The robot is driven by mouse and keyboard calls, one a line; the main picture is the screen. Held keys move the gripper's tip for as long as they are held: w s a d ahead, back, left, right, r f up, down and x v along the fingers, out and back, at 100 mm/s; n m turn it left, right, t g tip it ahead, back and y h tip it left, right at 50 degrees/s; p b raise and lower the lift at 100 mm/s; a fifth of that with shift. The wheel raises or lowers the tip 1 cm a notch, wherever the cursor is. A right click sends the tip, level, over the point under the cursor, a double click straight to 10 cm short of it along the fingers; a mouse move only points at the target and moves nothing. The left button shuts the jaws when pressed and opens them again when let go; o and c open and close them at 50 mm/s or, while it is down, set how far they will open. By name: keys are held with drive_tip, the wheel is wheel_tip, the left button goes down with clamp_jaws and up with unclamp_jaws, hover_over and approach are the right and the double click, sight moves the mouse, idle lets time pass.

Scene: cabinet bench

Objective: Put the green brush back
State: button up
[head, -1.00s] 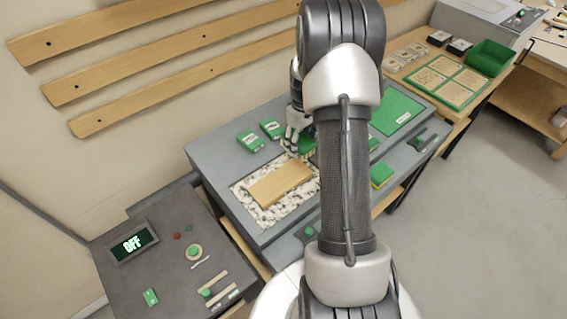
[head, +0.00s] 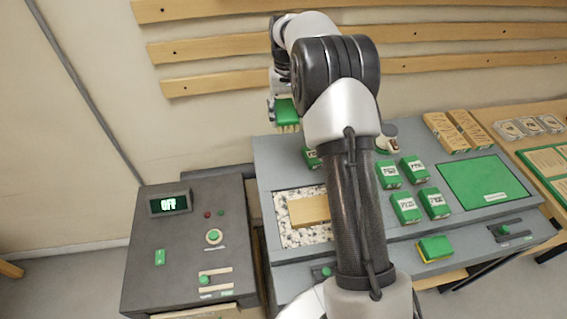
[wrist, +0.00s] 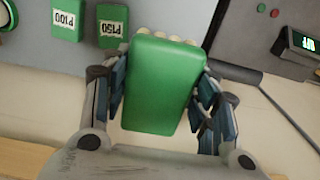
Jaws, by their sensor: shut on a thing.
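The green brush (head: 287,111) is in my gripper (head: 284,102), in front of the wall and above the back left edge of the grey bench, with its pale bristles downward. In the wrist view the brush's flat green back (wrist: 158,85) fills the middle, with pale bristle tufts showing at its far end. The fingers of my gripper (wrist: 160,100) are shut on its two sides. No marked place for the brush can be made out, and my arm hides part of the bench.
The grey bench (head: 265,165) holds a wooden block (head: 310,209) on a speckled mat, several labelled green blocks (head: 406,208) and a green mat (head: 470,185). A yellow-green block (head: 434,247) lies in front. A control panel reading OFF (head: 168,204) stands left.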

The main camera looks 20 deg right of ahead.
drive_tip(key=f+b, duration=0.2)
drive_tip(key=f, duration=0.7)
drive_tip(key=f+b, duration=0.2)
drive_tip(key=f, duration=0.8)
drive_tip(key=shift+a+f+b, duration=0.2)
drive_tip(key=shift+f+b, duration=0.1)
drive_tip(key=shift+b, duration=0.1)
drive_tip(key=shift+f, duration=0.1)
drive_tip(key=shift+f, duration=0.15)
drive_tip(key=o, duration=0.9)
drive_tip(key=shift+o, duration=0.2)
drive_tip(key=shift+r, duration=0.2)
